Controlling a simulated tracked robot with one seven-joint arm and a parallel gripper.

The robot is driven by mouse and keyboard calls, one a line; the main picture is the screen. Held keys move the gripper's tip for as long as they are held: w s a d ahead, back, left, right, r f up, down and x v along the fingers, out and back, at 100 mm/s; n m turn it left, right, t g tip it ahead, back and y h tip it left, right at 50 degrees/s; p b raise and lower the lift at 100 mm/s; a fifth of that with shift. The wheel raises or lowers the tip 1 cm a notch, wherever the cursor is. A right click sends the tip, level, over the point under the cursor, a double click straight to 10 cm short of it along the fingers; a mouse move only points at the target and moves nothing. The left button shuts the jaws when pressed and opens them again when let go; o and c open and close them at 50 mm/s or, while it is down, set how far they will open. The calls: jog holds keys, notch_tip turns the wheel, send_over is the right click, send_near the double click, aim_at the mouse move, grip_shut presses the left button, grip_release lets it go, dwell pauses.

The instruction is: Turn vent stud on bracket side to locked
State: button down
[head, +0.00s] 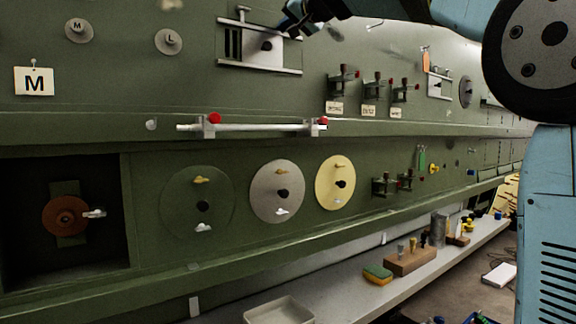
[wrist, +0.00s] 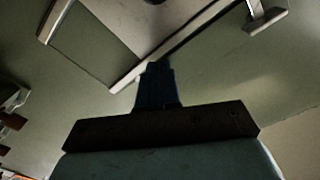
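The vent is probably the slotted opening (head: 233,43) on the upper green panel in the head view, with a pale plate (head: 251,52) between two rails. A small T-shaped metal piece (head: 243,9) stands at the top rail. I cannot tell which piece is the bracket-side stud or whether it is locked. My gripper (head: 290,22) is at the vent's upper right. In the wrist view my gripper's fingers (wrist: 158,68) are together with nothing seen between them, near a pale rail (wrist: 140,72); contact is unclear.
Red-tipped clamps (head: 343,78) stand right of and below the vent. A rod with red knobs (head: 262,127) runs along the ledge below. Round discs (head: 277,192) are on the lower panel. A bench (head: 345,298) holds a wooden block and a tray. My arm covers the upper right.

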jog(key=shift+s+a+r, duration=0.2)
jog(key=shift+r, duration=0.15)
dwell(0.3)
jog(key=shift+s+a+f, duration=0.1)
jog(key=shift+a, duration=0.05)
dwell(0.4)
jog(key=shift+s+a+f, duration=0.1)
jog(key=shift+a+f, duration=0.05)
jog(key=v, duration=0.6)
dwell(0.5)
jog(key=w+a, duration=0.2)
jog(key=w, duration=0.4)
jog(key=shift+f, duration=0.4)
